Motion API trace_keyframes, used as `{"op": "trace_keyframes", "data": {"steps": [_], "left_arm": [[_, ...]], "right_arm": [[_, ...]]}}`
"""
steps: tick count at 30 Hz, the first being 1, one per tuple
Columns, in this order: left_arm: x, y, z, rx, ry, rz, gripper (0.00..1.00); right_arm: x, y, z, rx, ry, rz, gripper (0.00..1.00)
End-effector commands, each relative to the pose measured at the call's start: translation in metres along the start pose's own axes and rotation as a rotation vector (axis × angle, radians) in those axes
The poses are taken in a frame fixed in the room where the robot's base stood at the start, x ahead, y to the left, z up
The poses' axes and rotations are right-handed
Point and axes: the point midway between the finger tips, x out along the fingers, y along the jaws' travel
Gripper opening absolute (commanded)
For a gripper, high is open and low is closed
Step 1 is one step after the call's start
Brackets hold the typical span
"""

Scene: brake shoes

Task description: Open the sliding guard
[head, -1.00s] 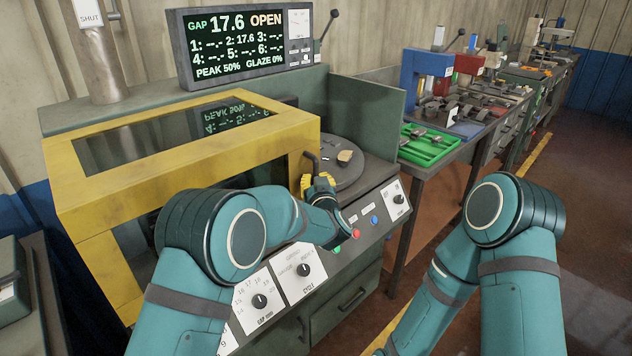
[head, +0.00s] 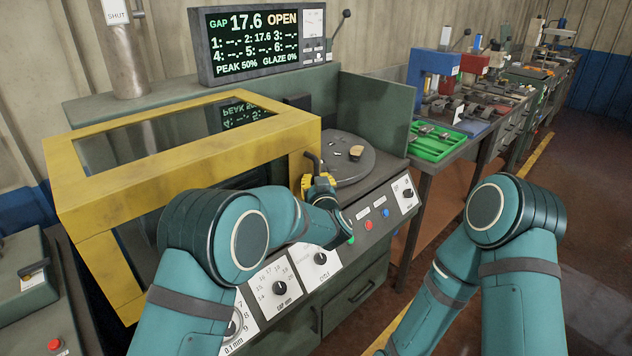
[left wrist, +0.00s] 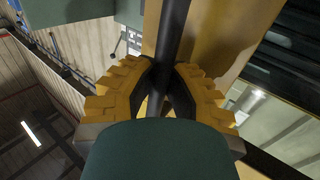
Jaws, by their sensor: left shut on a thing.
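The sliding guard (head: 180,162) is a yellow frame with dark windows over the left part of the green machine. Its black handle (head: 313,158) is a bar on the guard's right end. My left gripper (head: 318,186) has yellow fingers and is shut on this handle. In the left wrist view the black handle (left wrist: 173,35) runs between the fingers of my left gripper (left wrist: 158,90), beside the yellow frame. A round grey table (head: 345,168) with a small tan piece on it lies uncovered right of the guard. My right arm shows at right, but its gripper is out of view.
A display (head: 262,44) reading OPEN stands behind the guard. Dials and buttons line the front panel (head: 320,258). A green tray (head: 436,143) and a bench with tools are at right. A grey-green box (head: 25,275) with a red button is at left.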

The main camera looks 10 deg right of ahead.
Motion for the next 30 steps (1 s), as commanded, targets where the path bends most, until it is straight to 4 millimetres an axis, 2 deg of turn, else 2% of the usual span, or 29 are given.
{"op": "trace_keyframes", "data": {"steps": [3,4,6,15,20,23,30], "left_arm": [[0.0,-0.001,0.0,0.0,0.001,-0.001,0.0],[0.0,-0.001,0.0,0.0,0.001,-0.001,0.21],[0.0,0.0,0.0,0.0,0.001,-0.001,0.45],[0.0,0.0,0.0,0.0,0.0,0.0,0.46],[-0.009,0.001,-0.001,-0.001,-0.001,0.002,0.46],[-0.023,0.001,0.0,0.0,-0.002,0.002,0.46],[-0.072,0.001,0.0,0.001,-0.001,0.003,0.46]], "right_arm": [[0.0,0.0,0.0,0.0,0.0,0.0,0.0],[0.0,0.0,0.0,0.0,0.0,0.0,0.0],[0.0,0.0,0.0,0.0,0.0,0.0,0.0],[0.0,0.0,0.0,0.0,0.0,0.0,0.0],[0.0,0.0,0.0,0.0,0.0,0.0,0.0],[0.0,0.0,0.0,0.0,0.0,0.0,0.0],[0.0,0.0,0.0,0.0,0.0,0.0,0.0]]}}
